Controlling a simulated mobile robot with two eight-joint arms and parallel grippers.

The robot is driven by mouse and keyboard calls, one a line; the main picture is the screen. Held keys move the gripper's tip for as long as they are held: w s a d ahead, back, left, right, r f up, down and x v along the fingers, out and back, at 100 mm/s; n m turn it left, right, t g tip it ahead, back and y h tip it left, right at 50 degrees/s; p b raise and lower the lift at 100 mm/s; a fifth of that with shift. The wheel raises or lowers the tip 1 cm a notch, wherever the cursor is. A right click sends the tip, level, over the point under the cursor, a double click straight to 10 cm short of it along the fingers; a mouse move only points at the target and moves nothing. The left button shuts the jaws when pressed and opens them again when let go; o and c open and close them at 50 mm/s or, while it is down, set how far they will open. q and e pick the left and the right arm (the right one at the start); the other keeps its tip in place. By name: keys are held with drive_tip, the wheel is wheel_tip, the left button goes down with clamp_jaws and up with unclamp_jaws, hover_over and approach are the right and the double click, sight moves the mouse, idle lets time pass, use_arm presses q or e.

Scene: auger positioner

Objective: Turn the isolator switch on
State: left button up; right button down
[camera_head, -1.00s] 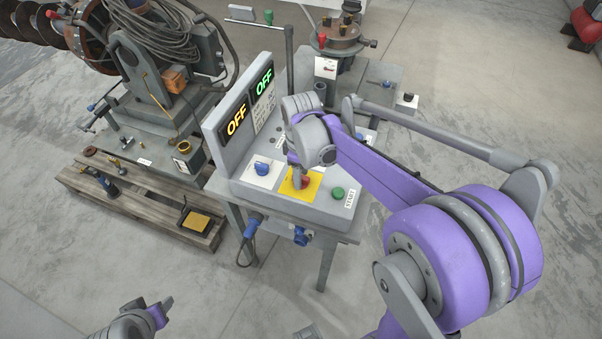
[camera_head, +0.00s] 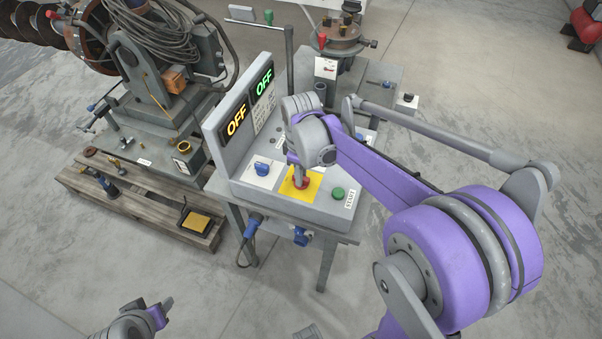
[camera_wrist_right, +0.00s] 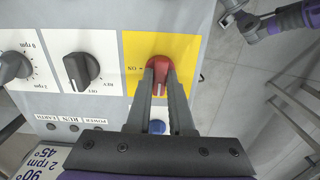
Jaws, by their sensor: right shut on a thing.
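The isolator switch is a red knob (camera_wrist_right: 159,70) on a yellow plate (camera_wrist_right: 187,48), with an ON mark to its left in the right wrist view. The knob (camera_head: 301,182) also shows at the front of the sloped control panel in the head view. My right gripper (camera_wrist_right: 161,84) is shut on the knob, one finger on each side of its handle; the handle points down the picture toward my gripper. In the head view the right gripper (camera_head: 300,177) comes down from above. My left gripper (camera_head: 161,310) is at the lower left, away from the panel, its jaws unclear.
Two displays (camera_head: 237,121) on the panel's back board read OFF. A black rotary knob (camera_wrist_right: 82,69) is close by in the wrist view. A wooden pallet (camera_head: 140,205) lies left; front floor is clear.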

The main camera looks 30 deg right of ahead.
drive_tip(key=m, duration=0.4)
drive_tip(key=shift+b, duration=0.35)
drive_tip(key=m, duration=0.4)
drive_tip(key=shift+m, duration=0.4)
drive_tip(key=m+b, duration=0.1)
drive_tip(key=m, duration=0.3)
drive_tip(key=shift+m, duration=2.5)
drive_tip(key=c, duration=0.8)
unclamp_jaws()
